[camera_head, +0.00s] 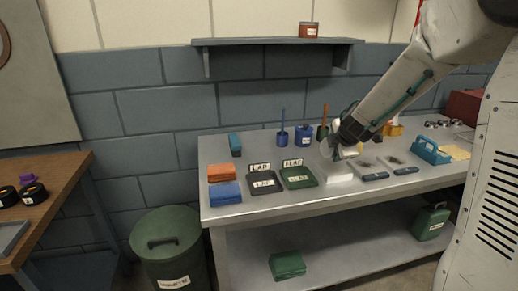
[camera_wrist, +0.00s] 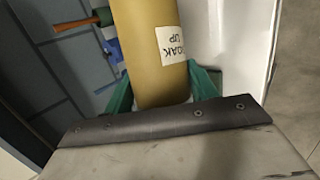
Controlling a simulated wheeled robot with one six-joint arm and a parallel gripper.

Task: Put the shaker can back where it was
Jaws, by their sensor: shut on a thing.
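The shaker can is a mustard-yellow cylinder (camera_wrist: 140,50) in the wrist view, with a white label of which "OAK UP" is readable. My gripper (camera_wrist: 163,88) is shut on it, with green fingers on both sides. The can's far end runs out of the top of the picture.
Dark pads (camera_head: 370,168) and a blue carrier (camera_head: 430,152) are right. A shelf (camera_head: 275,41) hangs above.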

